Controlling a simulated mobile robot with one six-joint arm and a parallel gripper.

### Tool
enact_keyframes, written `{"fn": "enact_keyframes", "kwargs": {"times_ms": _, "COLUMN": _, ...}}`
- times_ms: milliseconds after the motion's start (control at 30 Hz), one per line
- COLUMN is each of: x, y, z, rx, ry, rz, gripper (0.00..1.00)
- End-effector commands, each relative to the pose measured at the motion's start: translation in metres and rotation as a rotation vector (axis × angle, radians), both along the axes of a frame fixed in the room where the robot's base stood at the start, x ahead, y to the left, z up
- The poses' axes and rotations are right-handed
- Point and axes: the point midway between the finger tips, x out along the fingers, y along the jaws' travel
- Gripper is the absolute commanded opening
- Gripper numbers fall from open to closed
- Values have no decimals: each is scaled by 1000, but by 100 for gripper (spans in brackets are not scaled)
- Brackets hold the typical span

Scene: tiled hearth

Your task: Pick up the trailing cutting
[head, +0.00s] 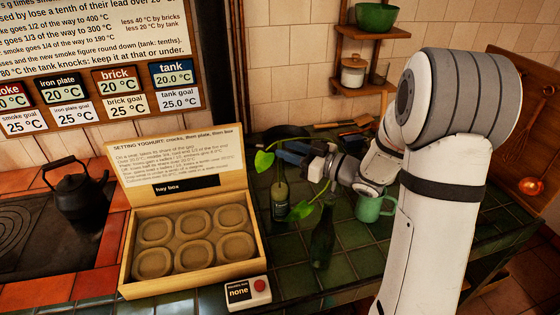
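The trailing cutting has bright green heart-shaped leaves. One leaf (264,160) is up beside the hay box lid, and a lower leaf (300,211) hangs on a curved stem at the right. A small glass jar (280,202) with a pale label stands below the leaves, and the stem seems to run down to it. My gripper (284,153) reaches in from the right, with its dark fingers pointing left at the upper stem, just right of the upper leaf. The fingers overlap the stem in this view. I cannot tell whether they are closed on it.
The open hay box (136,262) with several round hollows is left of the jar. A dark green bottle (323,242) stands in front, and a green mug (372,207) is under my wrist. A small box with a red button (260,285) is at the front. Green tiles are clear front right.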

Motion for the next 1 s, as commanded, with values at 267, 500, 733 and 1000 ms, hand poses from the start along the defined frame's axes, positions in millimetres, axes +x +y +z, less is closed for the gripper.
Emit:
{"fn": "enact_keyframes", "kwargs": {"times_ms": 267, "x": 18, "y": 27, "z": 0, "rx": 0, "ry": 1, "rz": 1, "gripper": 32}}
{"fn": "enact_keyframes", "kwargs": {"times_ms": 500, "x": 19, "y": 27, "z": 0, "rx": 1, "ry": 1, "rz": -1, "gripper": 30}}
{"fn": "enact_keyframes", "kwargs": {"times_ms": 733, "x": 18, "y": 26, "z": 0, "rx": 1, "ry": 1, "rz": -1, "gripper": 12}}
{"fn": "enact_keyframes", "kwargs": {"times_ms": 1000, "x": 18, "y": 26, "z": 0, "rx": 1, "ry": 1, "rz": -2, "gripper": 0}}
